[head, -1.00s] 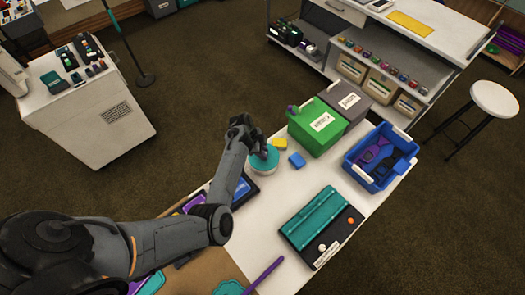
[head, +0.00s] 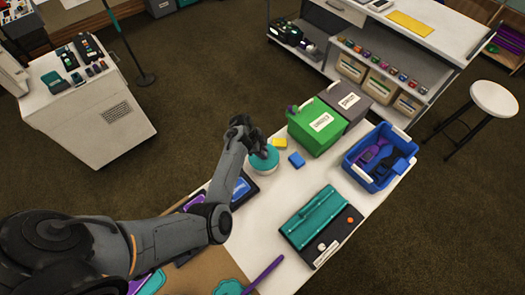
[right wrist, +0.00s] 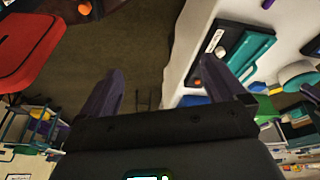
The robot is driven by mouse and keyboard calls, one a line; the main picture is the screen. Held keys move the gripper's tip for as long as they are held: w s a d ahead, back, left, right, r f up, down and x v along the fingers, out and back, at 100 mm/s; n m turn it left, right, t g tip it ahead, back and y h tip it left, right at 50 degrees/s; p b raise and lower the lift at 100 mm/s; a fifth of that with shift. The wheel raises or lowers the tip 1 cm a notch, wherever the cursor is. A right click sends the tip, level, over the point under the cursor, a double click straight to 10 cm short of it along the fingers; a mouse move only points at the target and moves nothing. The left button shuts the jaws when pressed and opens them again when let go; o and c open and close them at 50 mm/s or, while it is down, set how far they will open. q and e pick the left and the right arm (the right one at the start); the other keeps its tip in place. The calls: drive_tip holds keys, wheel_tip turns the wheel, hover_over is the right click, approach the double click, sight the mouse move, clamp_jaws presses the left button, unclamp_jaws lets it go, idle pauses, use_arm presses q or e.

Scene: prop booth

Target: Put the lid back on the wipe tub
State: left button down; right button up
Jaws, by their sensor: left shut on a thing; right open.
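The wipe tub (head: 263,173) is white and round and stands on the white table, left of the yellow and blue blocks. Its teal lid (head: 266,163) is over the tub's top and hides the opening; I cannot tell whether it is fully seated. My left gripper (head: 261,153) is above the tub, shut on the lid, and its fingers partly hide the lid. My right gripper (right wrist: 165,85) shows in the right wrist view with its two fingers apart and nothing between them, away from the tub.
A yellow block (head: 280,143) and blue block (head: 296,160) lie just right of the tub. A green box (head: 315,128), a blue bin (head: 371,184) and a teal-and-black tray (head: 338,243) stand further right. A dark-framed tablet (head: 241,190) lies left of the tub.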

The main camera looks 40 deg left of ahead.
idle(0.3)
use_arm(q)
drive_tip(key=shift+c, duration=1.9)
unclamp_jaws()
drive_tip(key=shift+r+p, duration=0.9)
drive_tip(key=shift+p, duration=0.1)
drive_tip(key=shift+r+p, duration=2.6)
drive_tip(key=shift+p, duration=0.15)
drive_tip(key=c, duration=1.3)
clamp_jaws()
